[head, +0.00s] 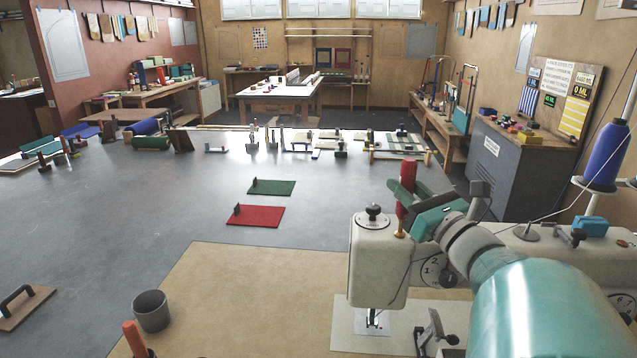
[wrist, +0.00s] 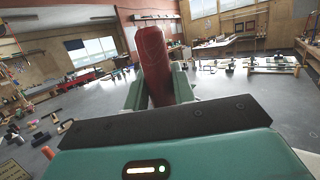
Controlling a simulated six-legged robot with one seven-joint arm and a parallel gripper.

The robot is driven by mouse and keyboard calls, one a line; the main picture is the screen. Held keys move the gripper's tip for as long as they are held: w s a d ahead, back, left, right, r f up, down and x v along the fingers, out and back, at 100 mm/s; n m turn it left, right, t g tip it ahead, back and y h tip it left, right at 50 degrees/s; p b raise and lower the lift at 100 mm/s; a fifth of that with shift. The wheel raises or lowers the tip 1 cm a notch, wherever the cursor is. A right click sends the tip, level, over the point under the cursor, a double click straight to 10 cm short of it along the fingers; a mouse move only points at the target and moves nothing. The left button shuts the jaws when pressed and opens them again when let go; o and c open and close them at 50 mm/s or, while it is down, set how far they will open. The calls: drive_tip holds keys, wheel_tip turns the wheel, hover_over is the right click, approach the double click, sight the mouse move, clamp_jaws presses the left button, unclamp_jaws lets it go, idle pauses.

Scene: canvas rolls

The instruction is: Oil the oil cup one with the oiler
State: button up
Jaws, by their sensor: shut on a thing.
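The oiler (head: 408,174) is a red cylinder held upright above the head of the grey sewing machine (head: 377,262). My gripper (head: 405,196) is shut on it, with a green finger on either side. In the wrist view the oiler (wrist: 154,65) stands between the green fingers (wrist: 158,90). A small brass-coloured piece (head: 399,229) shows just below the oiler at the machine's top edge. I cannot tell whether it is the oiler's tip or an oil cup, nor whether they touch. My arm hides part of the machine's top and its numbered dial (head: 432,270).
A black knob (head: 374,211) stands on the machine head left of the oiler. A blue thread cone (head: 607,156) stands at the right. A grey cup (head: 151,310) and an orange-red handle (head: 133,336) are at lower left. The tan mat (head: 240,290) is mostly clear.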

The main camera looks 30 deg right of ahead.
sight(410, 160)
drive_tip(key=shift+r, duration=3.45)
